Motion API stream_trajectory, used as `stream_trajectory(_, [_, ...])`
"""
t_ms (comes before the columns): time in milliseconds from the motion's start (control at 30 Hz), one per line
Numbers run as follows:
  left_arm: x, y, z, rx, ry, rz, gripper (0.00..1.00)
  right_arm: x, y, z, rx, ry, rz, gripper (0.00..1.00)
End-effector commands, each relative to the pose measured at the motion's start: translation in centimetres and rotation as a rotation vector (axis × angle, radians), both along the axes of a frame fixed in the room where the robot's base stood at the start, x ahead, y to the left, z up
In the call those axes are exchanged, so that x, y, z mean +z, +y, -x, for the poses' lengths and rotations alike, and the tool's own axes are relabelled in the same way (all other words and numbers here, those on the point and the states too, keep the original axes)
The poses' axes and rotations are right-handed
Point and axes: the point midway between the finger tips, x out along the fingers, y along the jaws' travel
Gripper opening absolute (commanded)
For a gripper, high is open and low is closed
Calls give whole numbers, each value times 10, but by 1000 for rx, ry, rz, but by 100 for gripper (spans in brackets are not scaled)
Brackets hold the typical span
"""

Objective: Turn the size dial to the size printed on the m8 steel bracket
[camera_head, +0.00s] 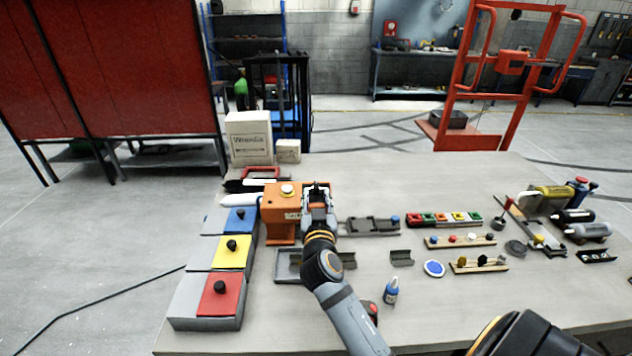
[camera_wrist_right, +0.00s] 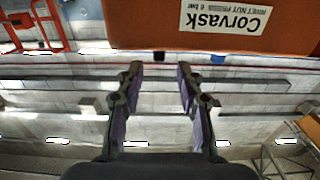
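An orange press (camera_head: 281,211) stands at the table's left middle, with a white round knob (camera_head: 287,189) on top. In the right wrist view its orange face (camera_wrist_right: 150,25) carries a label (camera_wrist_right: 225,17) reading "Corvask". A small dark piece (camera_wrist_right: 158,56) shows at its edge; I cannot tell if this is the size dial. My right gripper (camera_head: 318,194) is beside the press; in the wrist view its fingers (camera_wrist_right: 159,70) are apart with nothing between them. Grey bracket-like parts (camera_head: 402,257) lie on the table; no size print is readable. My left gripper is out of view.
Bins with red (camera_head: 222,295), yellow (camera_head: 233,252) and blue (camera_head: 240,220) lids stand left. A grey tray (camera_head: 285,274) lies by my right arm.

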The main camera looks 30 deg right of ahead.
Motion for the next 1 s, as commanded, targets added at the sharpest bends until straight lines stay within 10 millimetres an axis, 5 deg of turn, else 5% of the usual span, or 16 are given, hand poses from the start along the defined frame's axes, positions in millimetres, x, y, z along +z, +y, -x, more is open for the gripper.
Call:
stream_trajectory(333, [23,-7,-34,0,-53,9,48,2,-30,-48,-2,1,-1,37])
stream_trajectory(633, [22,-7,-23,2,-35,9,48,0,-32,-51,-2,2,-1,37])
stream_trajectory(900, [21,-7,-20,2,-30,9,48,0,-32,-51,-2,1,-2,3])
stream_trajectory(1000, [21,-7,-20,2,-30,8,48,0,-32,-51,-2,1,-2,0])
